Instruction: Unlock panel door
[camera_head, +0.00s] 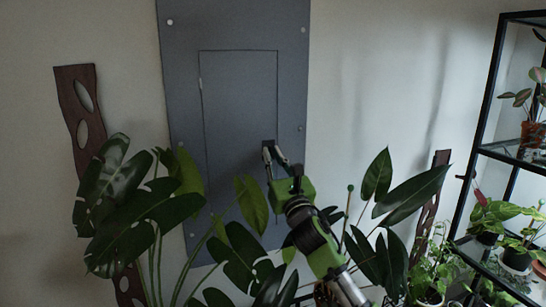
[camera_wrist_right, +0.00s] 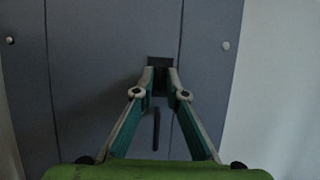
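A dark grey wall panel (camera_head: 290,80) holds a tall inset panel door (camera_head: 235,100). The door looks closed, flush with its frame. My right gripper (camera_head: 273,152) reaches up to the door's right edge. In the right wrist view, its fingertips (camera_wrist_right: 161,82) stand on either side of a small dark latch (camera_wrist_right: 160,63) and appear closed on it. The latch's lower part is partly hidden between the fingers. A dark upright bar (camera_wrist_right: 156,130) shows below, between the fingers; I cannot tell whether it is a handle or a shadow. My left gripper is not in view.
Large-leaved plants (camera_head: 130,215) stand in front of the panel, with more leaves (camera_head: 385,200) around my right arm. A black-framed shelf (camera_head: 490,110) with potted plants is at the right. Dark wooden slats (camera_head: 78,105) lean at the wall.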

